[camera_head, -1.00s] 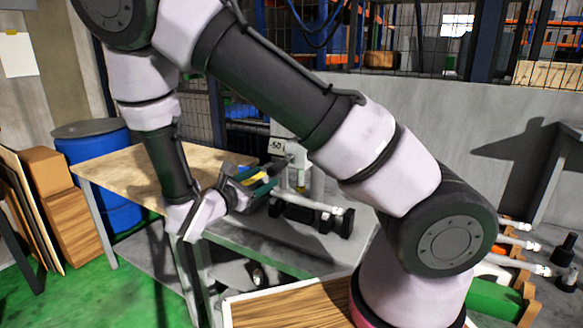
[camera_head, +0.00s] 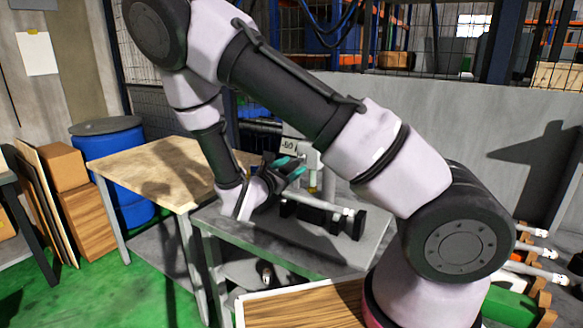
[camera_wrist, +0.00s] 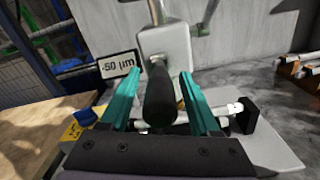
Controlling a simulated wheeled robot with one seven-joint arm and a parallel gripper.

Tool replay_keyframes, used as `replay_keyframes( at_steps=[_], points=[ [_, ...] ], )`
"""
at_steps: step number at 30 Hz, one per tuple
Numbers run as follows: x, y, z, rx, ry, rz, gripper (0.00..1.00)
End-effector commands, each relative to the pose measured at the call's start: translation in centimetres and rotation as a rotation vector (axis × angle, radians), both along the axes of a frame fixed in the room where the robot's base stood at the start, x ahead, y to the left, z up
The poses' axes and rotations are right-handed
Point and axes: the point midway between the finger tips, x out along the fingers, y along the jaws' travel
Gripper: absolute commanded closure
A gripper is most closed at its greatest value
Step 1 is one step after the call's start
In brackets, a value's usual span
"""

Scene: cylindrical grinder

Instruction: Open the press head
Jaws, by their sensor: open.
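The press head is a light grey block on a post, seen in the wrist view (camera_wrist: 168,45) and partly behind my gripper in the head view (camera_head: 308,156). A thick black handle (camera_wrist: 160,95) points from it toward the wrist camera. My gripper (camera_wrist: 157,82) is open, with one teal finger on each side of the handle. I cannot tell whether either finger touches it. The gripper also shows at the press in the head view (camera_head: 288,168). A white shaft (camera_head: 325,205) lies on a black holder below the press head.
The press stands on a grey bench (camera_head: 345,250) beside a wooden-topped table (camera_head: 150,165). A "-50 µm" sign (camera_wrist: 119,66) stands left of the press head. A yellow item (camera_wrist: 72,131) lies at the lower left. A grey wall (camera_head: 440,120) is behind the bench.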

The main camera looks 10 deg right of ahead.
Motion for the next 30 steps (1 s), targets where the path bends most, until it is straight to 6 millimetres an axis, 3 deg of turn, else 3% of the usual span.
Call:
replay_keyframes(
  at_steps=[6,7,9,12,30],
  points=[
    [0.04,-0.04,-0.01,0.0,0.0,0.0,0.37],
    [0.04,-0.04,-0.01,0.0,0.0,0.0,0.41],
    [0.04,-0.03,-0.01,0.0,0.0,0.0,0.68],
    [0.04,-0.03,-0.01,0.0,0.0,0.0,1.0],
    [0.02,-0.03,-0.01,-0.001,0.001,0.0,1.0]
  ],
)
